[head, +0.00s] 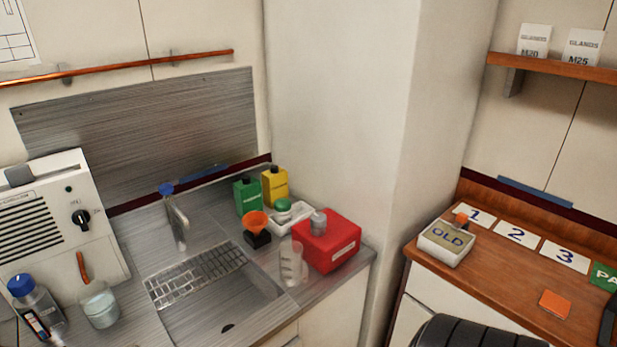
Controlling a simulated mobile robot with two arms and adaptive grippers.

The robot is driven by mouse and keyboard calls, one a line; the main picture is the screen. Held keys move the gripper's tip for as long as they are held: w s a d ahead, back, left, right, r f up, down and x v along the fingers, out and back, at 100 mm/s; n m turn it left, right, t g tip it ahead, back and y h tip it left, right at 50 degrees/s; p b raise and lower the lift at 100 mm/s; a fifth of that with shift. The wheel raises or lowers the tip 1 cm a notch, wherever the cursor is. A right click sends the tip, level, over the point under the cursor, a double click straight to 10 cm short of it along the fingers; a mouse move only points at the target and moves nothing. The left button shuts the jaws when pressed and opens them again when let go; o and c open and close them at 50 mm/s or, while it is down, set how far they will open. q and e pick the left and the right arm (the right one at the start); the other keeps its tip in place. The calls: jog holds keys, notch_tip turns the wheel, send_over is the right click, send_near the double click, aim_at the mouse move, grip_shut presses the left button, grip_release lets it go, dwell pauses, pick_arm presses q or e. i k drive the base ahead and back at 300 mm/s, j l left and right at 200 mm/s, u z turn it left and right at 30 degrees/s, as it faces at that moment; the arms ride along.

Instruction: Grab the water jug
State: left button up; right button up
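A clear, tapered jug with pale markings (291,263) stands upright on the grey counter to the right of the sink, close to the left side of a red box (328,241). It looks like the water jug, and I cannot tell how much is in it. A second clear vessel (100,306) with pale contents and an orange-brown stick in it stands left of the sink. A clear bottle with a blue cap (36,308) is beside that one at the far left. Neither of my grippers is in view.
The sink (230,308) has a rack over its back part and a tap (177,222) behind. A wooden desk (500,274) and a black padded object (475,332) are at right.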

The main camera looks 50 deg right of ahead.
aim_at(291, 264)
jog(key=z, duration=1.5)
